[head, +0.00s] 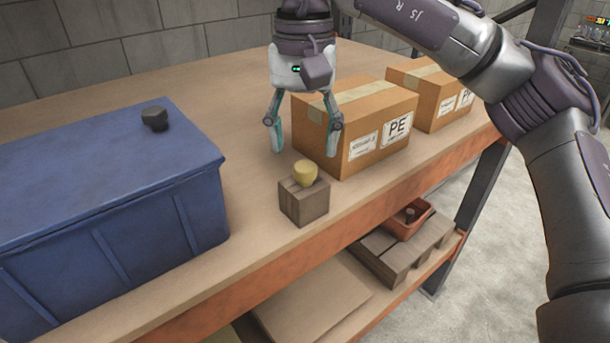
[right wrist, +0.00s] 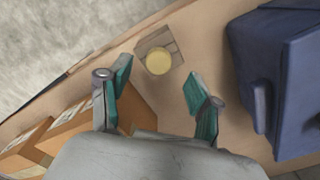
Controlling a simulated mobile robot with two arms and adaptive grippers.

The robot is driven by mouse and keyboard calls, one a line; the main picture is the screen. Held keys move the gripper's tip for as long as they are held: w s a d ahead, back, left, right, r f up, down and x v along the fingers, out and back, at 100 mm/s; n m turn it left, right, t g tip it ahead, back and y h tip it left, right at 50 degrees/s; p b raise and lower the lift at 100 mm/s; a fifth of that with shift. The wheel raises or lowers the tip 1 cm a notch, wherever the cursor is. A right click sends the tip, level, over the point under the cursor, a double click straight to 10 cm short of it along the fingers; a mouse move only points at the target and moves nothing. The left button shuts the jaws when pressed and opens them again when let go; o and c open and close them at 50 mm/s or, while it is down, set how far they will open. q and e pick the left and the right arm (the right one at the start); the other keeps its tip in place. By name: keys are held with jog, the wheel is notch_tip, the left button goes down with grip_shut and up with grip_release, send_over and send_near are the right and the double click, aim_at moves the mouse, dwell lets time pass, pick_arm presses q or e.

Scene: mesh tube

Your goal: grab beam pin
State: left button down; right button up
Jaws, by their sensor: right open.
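A small yellow rounded piece (head: 305,173) sits on top of a small brown wooden block (head: 304,204) near the table's front edge. I cannot tell for sure whether it is the beam pin. My right gripper (head: 303,152) is open and empty, pointing down just above and behind the block. In the right wrist view the yellow piece (right wrist: 159,61) shows as a round disc on the block (right wrist: 174,45), ahead of the two open, teal-padded fingers (right wrist: 158,86). My left gripper is out of view.
A blue lidded bin (head: 110,190) with a small dark object (head: 154,118) on it stands left. Cardboard boxes (head: 365,140) (head: 425,85) stand right, the nearer one close to my right fingers. An orange tray (head: 408,217) sits on the lower shelf. The table's back is clear.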

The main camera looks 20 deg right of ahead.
aim_at(305, 166)
notch_tip(305, 166, down, 2)
jog(key=shift+d+f+p, duration=0.1)
jog(key=shift+f+p, duration=0.1)
jog(key=shift+p, duration=0.65)
notch_tip(305, 166, down, 2)
jog(key=shift+f, duration=0.45)
jog(key=shift+w, duration=0.1)
jog(key=c, duration=0.4)
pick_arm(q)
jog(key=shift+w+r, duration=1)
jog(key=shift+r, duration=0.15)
pick_arm(e)
grip_shut()
